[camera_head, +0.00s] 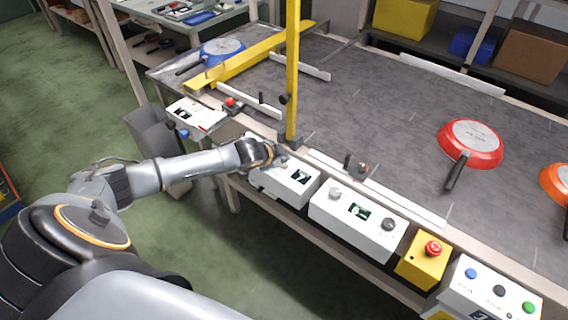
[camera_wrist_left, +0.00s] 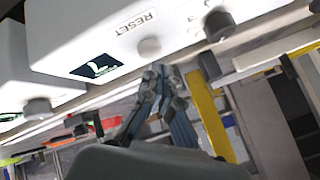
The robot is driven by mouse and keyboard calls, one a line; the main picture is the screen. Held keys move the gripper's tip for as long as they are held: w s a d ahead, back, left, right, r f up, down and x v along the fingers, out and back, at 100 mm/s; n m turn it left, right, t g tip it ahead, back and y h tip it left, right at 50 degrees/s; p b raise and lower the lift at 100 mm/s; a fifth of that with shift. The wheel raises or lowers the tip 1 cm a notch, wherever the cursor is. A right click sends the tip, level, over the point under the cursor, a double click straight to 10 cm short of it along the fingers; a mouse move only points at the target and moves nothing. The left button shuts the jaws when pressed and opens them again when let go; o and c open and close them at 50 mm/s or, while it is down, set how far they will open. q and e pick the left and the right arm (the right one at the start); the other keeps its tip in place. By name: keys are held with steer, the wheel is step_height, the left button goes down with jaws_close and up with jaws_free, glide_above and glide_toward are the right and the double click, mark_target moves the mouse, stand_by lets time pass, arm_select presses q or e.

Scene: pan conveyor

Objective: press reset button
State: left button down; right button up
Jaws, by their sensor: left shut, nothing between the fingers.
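The white control box (camera_head: 299,186) with a small dark display stands at the conveyor's near edge. In the left wrist view its face carries the word RESET, with a light grey round button (camera_wrist_left: 149,46) beside the word. My left gripper (camera_head: 280,159) is at the far left part of this box. Its fingertips (camera_wrist_left: 157,75) are together, empty, and lie just below the grey button in the left wrist view. I cannot tell whether they touch it. In the head view the gripper and wrist hide the button. My right gripper is not in view.
A dark knob (camera_wrist_left: 218,25) sits on the same box. A second white box (camera_head: 355,222), a yellow emergency stop box (camera_head: 424,262) and a yellow post (camera_head: 292,70) stand nearby. Red (camera_head: 470,146) and blue (camera_head: 222,50) pans lie on the grey conveyor (camera_head: 390,110).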

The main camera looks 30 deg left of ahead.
arm_select(q)
steer(key=shift+f, duration=0.35)
steer(key=shift+f, duration=0.55)
stand_by(0.8)
steer(key=shift+r, duration=0.1)
steer(key=shift+r+p, duration=0.85)
step_height(320, 180, up, 5)
steer(key=p, duration=0.5)
stand_by(0.6)
